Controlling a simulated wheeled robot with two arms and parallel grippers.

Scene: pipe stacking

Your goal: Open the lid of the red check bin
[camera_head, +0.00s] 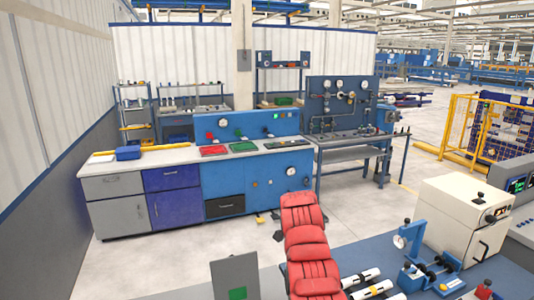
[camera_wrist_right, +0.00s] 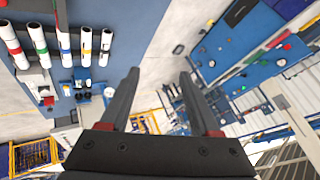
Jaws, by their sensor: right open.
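On the long blue workbench, a flat red item (camera_head: 213,151) lies beside a flat green one (camera_head: 243,147). I cannot tell whether the red item is the check bin or its lid; no bin is clearly recognisable. In the right wrist view a small red patch (camera_wrist_right: 275,41) shows on a blue surface at the upper right, too small to identify. My right gripper (camera_wrist_right: 159,74) is open, with nothing between its fingers and apart from any surface. My left gripper is not in view.
White pipes (camera_head: 361,277) lie on the near blue table (camera_head: 400,250), and several show in the right wrist view (camera_wrist_right: 86,45). A cream machine (camera_head: 465,215) and a grey panel (camera_head: 236,278) are close by.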

